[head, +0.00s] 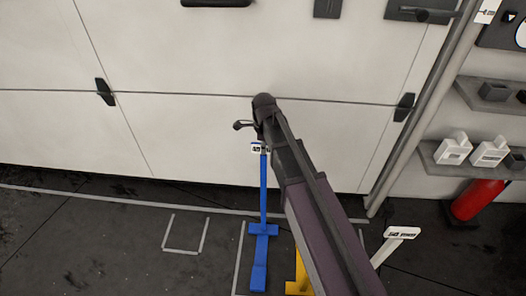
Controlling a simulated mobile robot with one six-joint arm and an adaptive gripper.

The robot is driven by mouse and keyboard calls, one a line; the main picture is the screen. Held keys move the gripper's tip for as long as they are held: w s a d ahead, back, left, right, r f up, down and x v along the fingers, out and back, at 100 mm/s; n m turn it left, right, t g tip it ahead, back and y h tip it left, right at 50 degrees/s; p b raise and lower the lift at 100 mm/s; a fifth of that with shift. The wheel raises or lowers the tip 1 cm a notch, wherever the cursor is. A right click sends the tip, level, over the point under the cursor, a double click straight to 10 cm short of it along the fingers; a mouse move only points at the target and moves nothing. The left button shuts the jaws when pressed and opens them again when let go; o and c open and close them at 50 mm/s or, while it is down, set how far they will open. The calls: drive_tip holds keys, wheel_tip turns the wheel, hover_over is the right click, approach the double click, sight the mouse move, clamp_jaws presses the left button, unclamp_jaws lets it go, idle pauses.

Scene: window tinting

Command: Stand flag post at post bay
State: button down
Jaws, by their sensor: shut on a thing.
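A blue flag post (263,190) with a flat cross-shaped foot (260,245) is upright in the middle of the head view. A small white label (257,148) with dark print is at its top. My gripper (259,138) is shut on the top of the blue post. Whether the foot touches the floor or hangs just above it, I cannot tell. A taped floor outline (185,233) lies empty to the left of the post. Another tape line (238,258) runs beside the blue foot; my arm hides much of that area. Which outline is the post bay is not readable.
A yellow foot (299,280) is partly hidden behind my arm. A white panelled door (60,130) closes off the back. Shelves (470,165) and a red cylinder (475,199) are at right. The left floor is clear.

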drive_tip(key=shift+f, duration=0.2)
idle(0.3)
drive_tip(key=c, duration=0.7)
unclamp_jaws()
drive_tip(key=shift+r, duration=0.15)
wheel_tip(320, 180, up, 12)
drive_tip(key=p, duration=1.2)
drive_tip(key=shift+w, duration=0.1)
drive_tip(key=shift+s+d+n, duration=2.3)
drive_tip(key=shift+d+n, duration=0.75)
drive_tip(key=shift+d, duration=0.4)
drive_tip(key=shift+s+d+n, duration=2.25)
drive_tip(key=shift+d+n, duration=0.85)
drive_tip(key=shift+d, duration=0.35)
drive_tip(key=shift+s+d+n, duration=2.3)
drive_tip(key=shift+d+n, duration=0.75)
drive_tip(key=shift+d, duration=0.4)
